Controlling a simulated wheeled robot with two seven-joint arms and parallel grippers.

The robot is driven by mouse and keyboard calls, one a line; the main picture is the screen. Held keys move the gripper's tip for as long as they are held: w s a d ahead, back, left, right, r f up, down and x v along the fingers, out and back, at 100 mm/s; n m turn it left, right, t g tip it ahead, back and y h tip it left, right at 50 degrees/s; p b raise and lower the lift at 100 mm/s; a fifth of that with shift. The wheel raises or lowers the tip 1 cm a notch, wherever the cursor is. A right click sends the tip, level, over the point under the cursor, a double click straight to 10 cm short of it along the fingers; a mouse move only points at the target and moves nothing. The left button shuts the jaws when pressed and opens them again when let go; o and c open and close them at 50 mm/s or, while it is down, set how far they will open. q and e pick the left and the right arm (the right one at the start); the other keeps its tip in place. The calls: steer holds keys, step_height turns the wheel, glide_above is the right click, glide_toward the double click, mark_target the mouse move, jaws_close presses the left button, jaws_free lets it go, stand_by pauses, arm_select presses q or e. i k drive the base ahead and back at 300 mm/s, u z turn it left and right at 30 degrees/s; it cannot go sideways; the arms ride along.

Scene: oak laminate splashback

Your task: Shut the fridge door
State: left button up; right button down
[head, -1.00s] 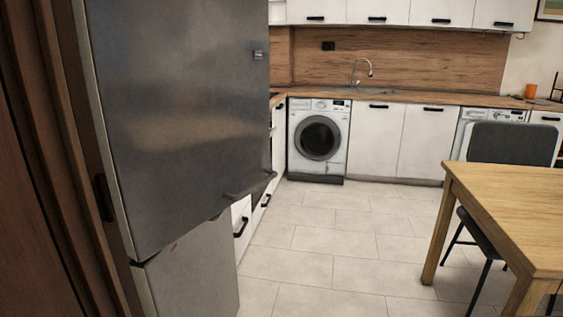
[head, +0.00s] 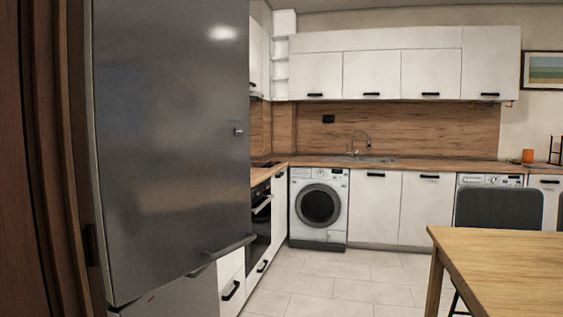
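The fridge (head: 172,130) stands at the left of the head view, tall and dark grey. Its large upper door fills much of the left side, with a dark bar handle (head: 230,246) near its lower right edge. A lighter grey lower door (head: 178,299) shows beneath it, cut off by the bottom of the picture. The upper door's lower edge sits apart from the lower door's top at the right, so it looks swung out somewhat; how far, I cannot tell. Neither of my grippers is in view.
A wooden table (head: 507,268) with a dark chair (head: 498,208) stands at the right. Tiled floor (head: 335,287) lies clear between the fridge and the table.

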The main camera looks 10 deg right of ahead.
mark_target(169, 79)
steer(key=z, duration=0.05)
steer(key=i, duration=1)
steer(key=u, duration=0.4)
